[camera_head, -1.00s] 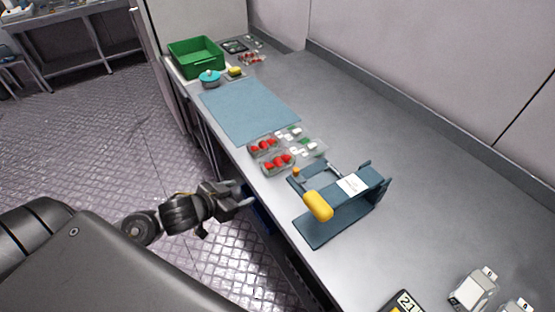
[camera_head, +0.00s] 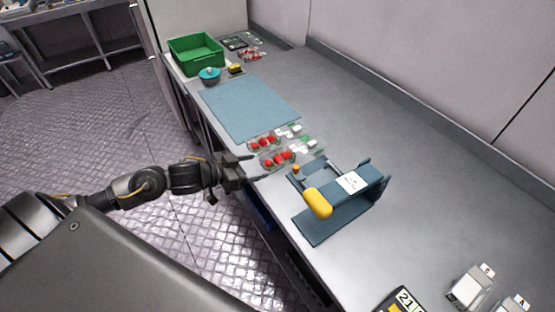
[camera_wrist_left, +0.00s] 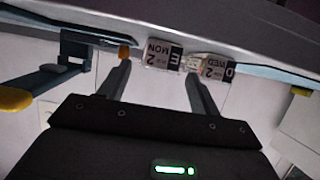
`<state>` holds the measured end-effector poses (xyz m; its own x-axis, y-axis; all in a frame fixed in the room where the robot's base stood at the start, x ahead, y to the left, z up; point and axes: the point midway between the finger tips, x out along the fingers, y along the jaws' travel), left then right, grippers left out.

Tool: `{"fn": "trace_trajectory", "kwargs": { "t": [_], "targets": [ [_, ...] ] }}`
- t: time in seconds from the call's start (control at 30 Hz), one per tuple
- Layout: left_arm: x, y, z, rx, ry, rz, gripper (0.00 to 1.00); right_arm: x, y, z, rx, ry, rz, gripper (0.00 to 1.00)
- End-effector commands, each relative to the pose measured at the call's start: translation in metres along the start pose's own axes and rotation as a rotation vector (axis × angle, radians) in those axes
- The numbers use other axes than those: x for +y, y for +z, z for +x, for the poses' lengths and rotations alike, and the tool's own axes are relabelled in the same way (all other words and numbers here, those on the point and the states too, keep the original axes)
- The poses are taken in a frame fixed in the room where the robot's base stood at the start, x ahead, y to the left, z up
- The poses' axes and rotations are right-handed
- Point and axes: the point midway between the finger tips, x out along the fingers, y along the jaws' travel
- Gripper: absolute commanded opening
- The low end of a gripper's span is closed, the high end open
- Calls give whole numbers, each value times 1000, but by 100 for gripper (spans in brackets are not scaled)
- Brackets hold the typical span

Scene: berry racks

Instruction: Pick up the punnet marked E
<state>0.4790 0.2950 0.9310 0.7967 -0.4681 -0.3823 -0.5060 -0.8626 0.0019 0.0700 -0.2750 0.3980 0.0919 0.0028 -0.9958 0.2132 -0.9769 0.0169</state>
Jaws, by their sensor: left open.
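Two clear punnets of red berries stand side by side at the bench's front edge. My right gripper is not visible.
A blue press (camera_head: 322,232) with a yellow handle (camera_head: 318,203) stands close on the near side. A blue mat (camera_head: 250,108) lies beyond the punnets, with a green crate (camera_head: 196,58) at the far end.

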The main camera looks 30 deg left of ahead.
Motion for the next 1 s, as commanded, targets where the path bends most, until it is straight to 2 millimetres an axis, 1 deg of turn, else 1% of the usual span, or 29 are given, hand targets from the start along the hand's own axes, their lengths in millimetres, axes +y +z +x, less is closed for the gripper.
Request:
{"fn": "trace_trajectory", "kwargs": {
  "t": [0.03,0.1,0.27,0.37,0.53,0.6,0.7,0.97,1.0],
  "targets": [
    [0,-2,6,2,0,0,63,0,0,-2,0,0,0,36],
    [0,-2,11,2,0,1,63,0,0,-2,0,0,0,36],
    [0,0,14,-1,0,2,63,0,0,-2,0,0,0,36],
    [0,-2,20,1,0,0,63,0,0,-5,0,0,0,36],
    [-2,-4,45,2,0,0,63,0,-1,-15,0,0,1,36],
    [-2,-2,55,1,0,-1,63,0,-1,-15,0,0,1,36],
    [-2,-1,63,0,0,1,63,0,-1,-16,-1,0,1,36],
    [-2,0,66,-1,0,3,63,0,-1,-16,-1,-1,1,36],
    [-2,0,66,-1,0,3,59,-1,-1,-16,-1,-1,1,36]
  ]
}}
